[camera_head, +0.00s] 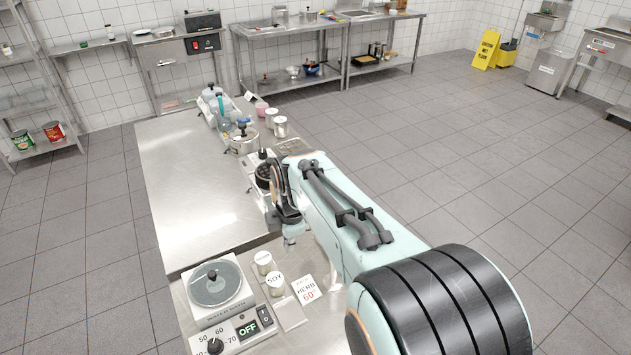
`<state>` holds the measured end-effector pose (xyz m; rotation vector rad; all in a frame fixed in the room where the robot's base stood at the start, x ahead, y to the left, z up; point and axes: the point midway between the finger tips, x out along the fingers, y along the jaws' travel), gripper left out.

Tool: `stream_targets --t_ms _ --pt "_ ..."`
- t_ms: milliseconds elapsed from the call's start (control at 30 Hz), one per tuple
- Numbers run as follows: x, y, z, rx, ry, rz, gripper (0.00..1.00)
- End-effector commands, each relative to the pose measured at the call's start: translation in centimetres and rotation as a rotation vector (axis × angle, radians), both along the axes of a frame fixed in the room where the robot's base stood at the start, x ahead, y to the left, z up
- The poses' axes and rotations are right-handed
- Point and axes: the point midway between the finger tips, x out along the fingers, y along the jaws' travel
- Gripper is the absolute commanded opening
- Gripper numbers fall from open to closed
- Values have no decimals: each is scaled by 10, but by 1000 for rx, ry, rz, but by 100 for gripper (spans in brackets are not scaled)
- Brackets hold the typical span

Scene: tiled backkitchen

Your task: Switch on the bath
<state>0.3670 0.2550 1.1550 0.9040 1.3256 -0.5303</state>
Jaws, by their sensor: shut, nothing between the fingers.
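The bath (213,285) appears to be the steel unit at the lower left, with a round grey lid and black knob on top. Its front panel has a temperature dial (214,346), a display (247,328) reading OFF and a dark rocker switch (265,316) to the right of the display. My gripper (287,215) is shut and empty, above the counter, behind and to the right of the bath and apart from it. My forearm hides part of the counter, and the exact fingertips are hard to make out.
Labelled canisters (275,284) and a card marked "MENU 60°" (309,289) stand right of the bath. A lidded pot (244,140) and other containers line the counter farther back. The counter's left part (190,190) is bare. A panel with a red switch (203,43) is at the back.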

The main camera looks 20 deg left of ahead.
Motion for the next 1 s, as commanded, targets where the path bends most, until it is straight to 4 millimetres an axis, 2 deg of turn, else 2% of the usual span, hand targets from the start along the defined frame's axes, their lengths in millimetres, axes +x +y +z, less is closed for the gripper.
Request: stream_targets --t_ms 33,100,200,267,700,867,1000 --pt "-10 18 -19 -27 27 46 0" --pt "-25 32 -39 -58 60 91 0" --pt "-40 45 -54 -83 83 134 0" --pt "-45 49 -56 -86 86 149 0" --pt "-46 51 -59 -84 85 154 0" --pt "-45 53 -79 -86 88 154 0" --pt "-42 55 -109 -88 89 153 0"
